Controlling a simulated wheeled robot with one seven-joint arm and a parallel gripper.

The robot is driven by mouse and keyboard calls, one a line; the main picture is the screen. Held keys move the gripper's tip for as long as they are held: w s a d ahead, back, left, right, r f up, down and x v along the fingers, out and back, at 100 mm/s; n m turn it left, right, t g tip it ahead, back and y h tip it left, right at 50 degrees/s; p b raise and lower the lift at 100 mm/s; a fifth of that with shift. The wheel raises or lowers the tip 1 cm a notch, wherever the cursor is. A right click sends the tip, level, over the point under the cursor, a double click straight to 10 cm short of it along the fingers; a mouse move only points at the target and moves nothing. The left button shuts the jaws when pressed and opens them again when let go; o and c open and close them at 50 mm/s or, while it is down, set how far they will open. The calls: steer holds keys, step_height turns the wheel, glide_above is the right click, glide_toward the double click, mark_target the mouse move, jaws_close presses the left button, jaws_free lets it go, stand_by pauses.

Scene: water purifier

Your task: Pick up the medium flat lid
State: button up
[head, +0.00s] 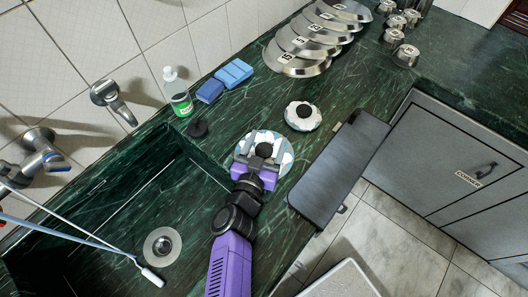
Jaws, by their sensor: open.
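A round white-and-blue patterned lid (285,165) with a black knob lies on the green counter. It looks larger than a second, similar lid (303,115) with a black knob just behind and right of it. I cannot tell for sure which one is the medium flat lid. My gripper (263,152) is over the larger lid, open, with its two fingers on either side of the black knob. The gripper hides the lid's front part. I cannot tell whether the fingers touch the knob or how high they are.
A dark sink (110,225) lies to the left. A dark flat board (340,170) is on the right. Numbered steel discs (300,65) and small steel weights (405,55) fill the back.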

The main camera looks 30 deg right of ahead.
steer(key=shift+w+d, duration=0.1)
steer(key=c, duration=1.4)
jaws_close()
steer(key=shift+r, duration=0.1)
